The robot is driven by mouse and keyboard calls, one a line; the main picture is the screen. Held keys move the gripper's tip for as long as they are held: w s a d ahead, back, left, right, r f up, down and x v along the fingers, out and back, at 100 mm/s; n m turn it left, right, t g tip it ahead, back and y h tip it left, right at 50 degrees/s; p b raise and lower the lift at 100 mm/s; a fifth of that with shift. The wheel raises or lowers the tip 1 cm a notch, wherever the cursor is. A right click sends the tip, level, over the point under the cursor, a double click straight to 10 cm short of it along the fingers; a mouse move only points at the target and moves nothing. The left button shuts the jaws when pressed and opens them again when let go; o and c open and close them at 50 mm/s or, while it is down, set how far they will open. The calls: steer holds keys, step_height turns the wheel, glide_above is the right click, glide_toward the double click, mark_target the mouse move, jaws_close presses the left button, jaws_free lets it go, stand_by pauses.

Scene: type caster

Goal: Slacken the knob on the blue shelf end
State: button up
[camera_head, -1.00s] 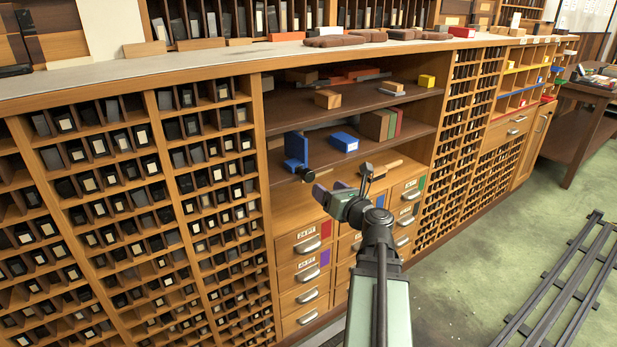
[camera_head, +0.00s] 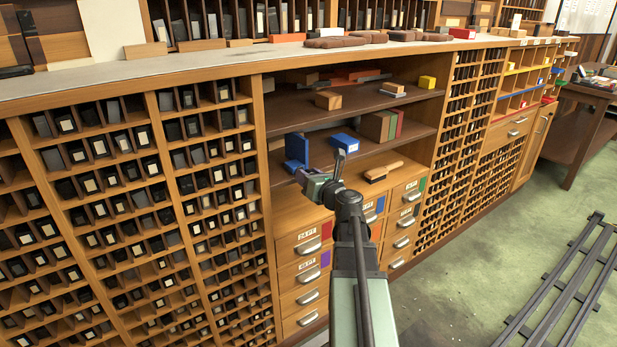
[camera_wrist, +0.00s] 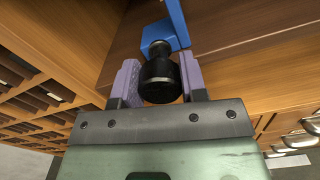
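The blue shelf end (camera_head: 297,149) stands upright on the lower shelf at its left front. Its top part shows in the wrist view (camera_wrist: 168,28), with the black knob (camera_wrist: 160,78) in front of it. My gripper (camera_wrist: 162,82) has its two purple fingers on either side of the knob, with little or no gap visible. I cannot tell whether they press on it. In the head view my gripper (camera_head: 310,180) is just below the blue shelf end and hides the knob.
Drawers (camera_head: 309,248) lie below, and small type compartments (camera_head: 215,170) fill the cabinet to the left.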

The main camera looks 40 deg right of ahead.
steer(key=shift+c, duration=1)
